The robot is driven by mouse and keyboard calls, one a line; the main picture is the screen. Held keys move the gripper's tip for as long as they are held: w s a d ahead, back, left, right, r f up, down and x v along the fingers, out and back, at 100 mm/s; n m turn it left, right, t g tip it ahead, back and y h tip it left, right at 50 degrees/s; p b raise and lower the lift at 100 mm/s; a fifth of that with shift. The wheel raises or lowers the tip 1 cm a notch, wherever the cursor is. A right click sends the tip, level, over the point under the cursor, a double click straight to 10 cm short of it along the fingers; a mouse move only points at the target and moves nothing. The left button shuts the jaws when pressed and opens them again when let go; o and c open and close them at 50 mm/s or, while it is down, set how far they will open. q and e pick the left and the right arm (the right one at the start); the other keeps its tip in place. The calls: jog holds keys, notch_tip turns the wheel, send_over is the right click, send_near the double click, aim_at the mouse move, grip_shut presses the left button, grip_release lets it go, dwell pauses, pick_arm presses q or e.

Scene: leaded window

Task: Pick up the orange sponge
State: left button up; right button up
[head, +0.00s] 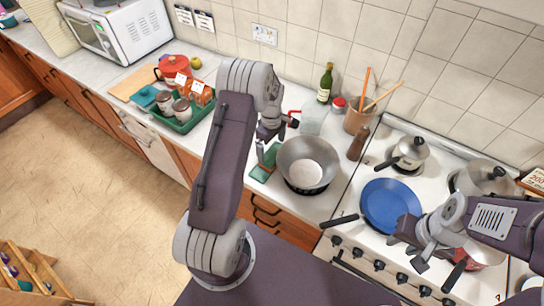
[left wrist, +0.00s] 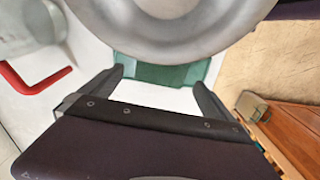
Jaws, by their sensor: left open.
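I cannot make out an orange sponge in either view. My left gripper (head: 274,136) is open over the counter, just left of a large metal bowl (head: 308,164).
A jug with a red handle (left wrist: 35,80) stands close to the left gripper. A green tray (head: 183,122) holds jars and orange packets. A bottle (head: 325,84) and utensil pot (head: 356,119) stand behind the bowl. A blue pan (head: 390,205) is on the stove.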

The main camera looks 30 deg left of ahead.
aim_at(271, 157)
pick_arm(q)
jog(key=shift+w+a+f, duration=0.1)
jog(key=shift+f, duration=0.2)
jog(key=f+p, duration=0.1)
jog(key=s+f+p, duration=0.1)
jog(key=shift+d+f, duration=0.2)
jog(key=shift+f, duration=0.1)
jog(key=shift+w+f, duration=0.2)
jog(key=shift+f, duration=0.9)
jog(key=shift+w+a+f, duration=0.15)
jog(key=shift+f, duration=0.05)
jog(key=shift+r, duration=0.1)
jog(key=c, duration=1.1)
